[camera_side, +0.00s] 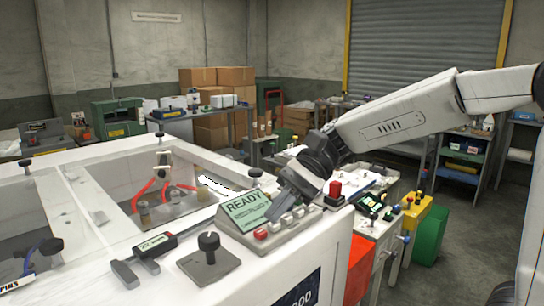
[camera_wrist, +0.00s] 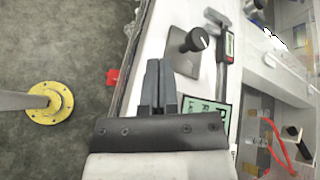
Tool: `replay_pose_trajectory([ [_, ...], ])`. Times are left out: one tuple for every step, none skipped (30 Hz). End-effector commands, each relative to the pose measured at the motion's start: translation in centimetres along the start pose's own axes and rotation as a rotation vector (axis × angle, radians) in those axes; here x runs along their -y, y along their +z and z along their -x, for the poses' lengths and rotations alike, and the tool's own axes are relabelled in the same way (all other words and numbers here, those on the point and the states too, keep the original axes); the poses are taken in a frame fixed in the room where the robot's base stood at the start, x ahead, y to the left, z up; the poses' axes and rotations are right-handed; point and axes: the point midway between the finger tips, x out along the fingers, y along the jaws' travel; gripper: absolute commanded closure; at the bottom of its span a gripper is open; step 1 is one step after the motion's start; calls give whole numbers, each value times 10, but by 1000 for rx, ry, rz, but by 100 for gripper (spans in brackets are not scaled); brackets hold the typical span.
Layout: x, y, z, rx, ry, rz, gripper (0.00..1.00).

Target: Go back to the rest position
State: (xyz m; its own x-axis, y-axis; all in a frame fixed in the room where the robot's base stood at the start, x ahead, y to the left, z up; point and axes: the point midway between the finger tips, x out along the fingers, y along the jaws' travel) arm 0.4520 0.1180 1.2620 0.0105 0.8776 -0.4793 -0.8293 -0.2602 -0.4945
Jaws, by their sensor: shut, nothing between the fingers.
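My gripper (camera_side: 276,208) is dark and hangs at the end of my white arm, angled down over the control panel (camera_side: 262,222) with the green READY screen (camera_side: 244,208). In the wrist view my gripper's two fingers (camera_wrist: 160,64) lie together, with nothing visible between them. They appear over the bench top, beside the black knob on its grey plate (camera_wrist: 186,50). The fingertips partly overlap the panel's buttons in the side view, so I cannot tell whether they touch it. The READY screen (camera_wrist: 219,113) shows partly in the wrist view.
A red button box (camera_side: 335,192) is right of the gripper. Open floor (camera_side: 440,280) lies right.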

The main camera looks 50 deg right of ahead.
Motion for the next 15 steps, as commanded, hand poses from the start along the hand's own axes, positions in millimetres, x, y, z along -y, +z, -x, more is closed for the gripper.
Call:
replay_pose_trajectory([
  [-7, 3, -7, 45, 1, -3, 100],
  [-10, 4, -11, 68, 0, -2, 100],
  [-15, 6, -15, 95, -1, 1, 100],
  [-19, 6, -18, 108, 0, 2, 100],
  [-22, 7, -21, 122, 1, 5, 100],
  [-28, 6, -26, 132, 6, 8, 100],
  [-32, 5, -29, 138, 10, 11, 100],
  [-37, 3, -32, 136, 17, 14, 100],
  [-44, 0, -36, 131, 28, 19, 100],
  [-50, -2, -39, 122, 40, 24, 100],
  [-56, -6, -42, 107, 54, 30, 100],
  [-64, -11, -45, 86, 73, 39, 100],
  [-69, -15, -47, 67, 89, 46, 100],
  [-74, -20, -49, 48, 105, 53, 100],
  [-81, -25, -51, 22, 127, 65, 100],
])
